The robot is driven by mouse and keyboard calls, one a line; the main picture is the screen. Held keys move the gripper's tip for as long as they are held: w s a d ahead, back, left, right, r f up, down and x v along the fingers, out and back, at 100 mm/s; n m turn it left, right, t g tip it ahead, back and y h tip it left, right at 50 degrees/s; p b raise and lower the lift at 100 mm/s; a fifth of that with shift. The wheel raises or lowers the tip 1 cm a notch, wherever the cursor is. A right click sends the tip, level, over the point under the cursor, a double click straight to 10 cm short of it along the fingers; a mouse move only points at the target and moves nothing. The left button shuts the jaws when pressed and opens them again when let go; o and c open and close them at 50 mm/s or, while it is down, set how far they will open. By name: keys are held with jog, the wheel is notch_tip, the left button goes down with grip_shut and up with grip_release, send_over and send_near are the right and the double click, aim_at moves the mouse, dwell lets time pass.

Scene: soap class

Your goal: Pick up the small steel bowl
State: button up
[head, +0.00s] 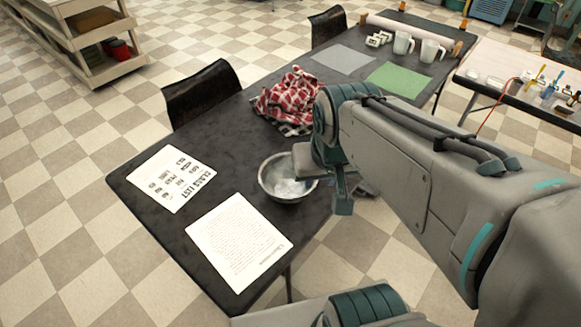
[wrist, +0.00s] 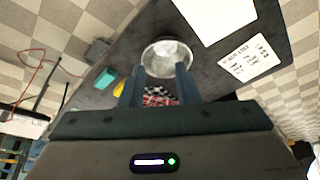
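The small steel bowl (head: 275,187) is round and shiny and sits upright on the dark table (head: 240,135), near its right edge. In the wrist view the bowl (wrist: 167,48) is just beyond the fingers. My gripper (head: 321,188) is open at the bowl's right side. One finger overlaps the bowl's right rim in the head view; the other is outside it, to the right. In the wrist view my gripper (wrist: 159,68) shows its two fingers apart, the right one overlapping the bowl. I cannot tell whether either finger touches it.
Two printed sheets (head: 240,243) (head: 160,179) lie left of and in front of the bowl. A red checked cloth (head: 287,98) is behind it. Farther back are grey and green mats (head: 400,79) and white jugs (head: 403,43). Black chairs (head: 203,94) stand along the left edge.

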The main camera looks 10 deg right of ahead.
jog(key=w+d+f+m+y+b, duration=0.1)
jog(key=w+d+f+m+b, duration=0.2)
jog(key=w+f+m+b, duration=0.5)
jog(key=w+d+f+m+y+b, duration=0.1)
jog(key=w+d+f+m+b, duration=0.2)
jog(key=w+f, duration=0.9)
jog(key=shift+m+g, duration=0.3)
jog(key=shift+m, duration=0.4)
jog(key=s+x, duration=0.1)
jog(key=x, duration=0.4)
jog(key=s+x, duration=0.1)
jog(key=x, duration=0.4)
jog(key=s+f+p+x, duration=0.1)
jog(key=x, duration=0.4)
jog(key=shift+d+f, duration=0.1)
jog(key=shift+f, duration=0.1)
grip_shut()
